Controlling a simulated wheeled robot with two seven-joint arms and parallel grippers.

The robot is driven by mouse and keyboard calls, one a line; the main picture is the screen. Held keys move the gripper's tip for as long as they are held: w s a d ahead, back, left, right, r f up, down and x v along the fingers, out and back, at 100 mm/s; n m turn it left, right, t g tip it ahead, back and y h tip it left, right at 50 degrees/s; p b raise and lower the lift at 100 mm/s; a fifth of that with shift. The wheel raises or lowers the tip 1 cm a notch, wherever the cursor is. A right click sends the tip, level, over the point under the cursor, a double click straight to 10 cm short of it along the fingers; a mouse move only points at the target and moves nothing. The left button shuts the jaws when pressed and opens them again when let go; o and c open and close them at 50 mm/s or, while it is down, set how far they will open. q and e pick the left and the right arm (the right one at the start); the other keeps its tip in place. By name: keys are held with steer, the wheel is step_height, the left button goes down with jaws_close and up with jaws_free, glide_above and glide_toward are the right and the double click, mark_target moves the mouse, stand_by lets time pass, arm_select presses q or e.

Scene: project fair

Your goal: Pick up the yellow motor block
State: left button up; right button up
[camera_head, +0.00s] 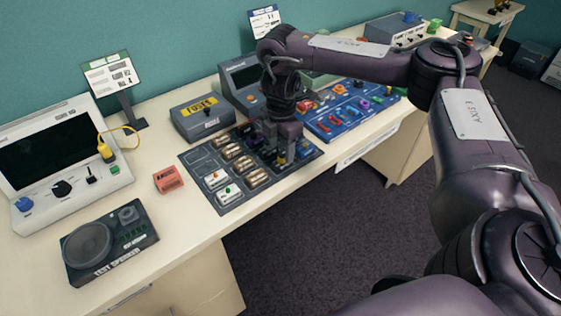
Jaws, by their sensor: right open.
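My right arm reaches in from the right, and my right gripper (281,156) points down over the right part of the dark mat (238,196) on the bench. Its jaws are open. A small yellow piece (282,160) shows right at the fingertips and may be the yellow motor block; the gripper hides most of it. I cannot tell whether the fingers are around it or just above it. My left gripper is not in view.
Several small modules stand close together on the mat. A fuses box (202,118) stands behind it, and a blue tray (350,118) of coloured parts lies to the right. A test speaker (109,242) and a red block (168,179) are at left. The bench front is clear.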

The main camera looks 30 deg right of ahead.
mark_target(280, 156)
step_height(280, 156, down, 4)
steer(key=shift+r+p, duration=0.1)
steer(key=shift+p, duration=0.45)
steer(key=shift+f, duration=0.4)
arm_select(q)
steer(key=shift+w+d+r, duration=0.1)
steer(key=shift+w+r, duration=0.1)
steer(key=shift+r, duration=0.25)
arm_select(e)
steer(key=c, duration=1.1)
steer(key=shift+w, duration=0.1)
